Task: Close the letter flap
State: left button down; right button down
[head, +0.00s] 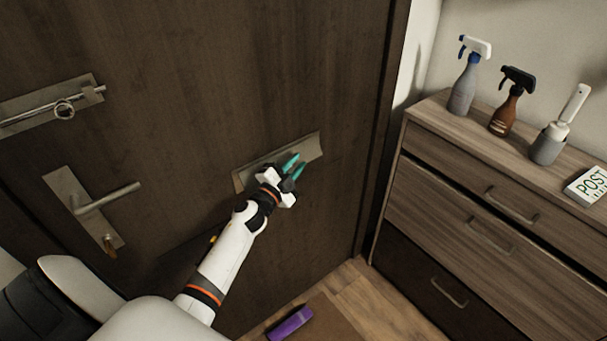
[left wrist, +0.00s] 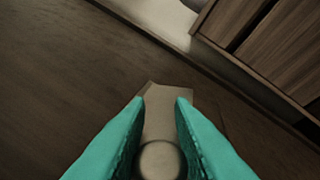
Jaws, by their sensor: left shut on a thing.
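The letter flap (head: 310,148) is a pale metal plate set at a slant in the dark wooden door (head: 220,80). Whether it stands out from the door is hard to tell. My left gripper (head: 294,167), with teal fingers, is at the plate's middle and hides part of it. In the left wrist view the fingers (left wrist: 161,101) lie on both sides of the pale flap (left wrist: 160,118), shut on it; the exact contact is not clear. A round pale shape shows low between the fingers. My right gripper is not in view.
A door handle (head: 110,196) and a sliding bolt (head: 45,107) are on the door's left. A purple object (head: 290,323) lies on the floor mat.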

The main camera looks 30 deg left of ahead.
pick_arm(q)
jog(key=m+b, duration=0.1)
jog(key=b, duration=0.1)
jog(key=a+m+t+b, duration=0.1)
jog(key=m+b, duration=0.1)
jog(key=b, duration=0.1)
jog(key=f+m+h+b, duration=0.1)
jog(key=m+b, duration=0.1)
jog(key=shift+w+a+t, duration=0.3)
jog(key=shift+a, duration=0.1)
jog(key=shift+w+a+r+m+h+b, duration=0.1)
jog(key=shift+a+m+h+b, duration=0.15)
jog(key=shift+m+b, duration=0.7)
jog(key=c, duration=1.4)
grip_release()
jog(key=shift+o, duration=0.7)
jog(key=shift+f+h, duration=0.2)
jog(key=shift+h, duration=0.05)
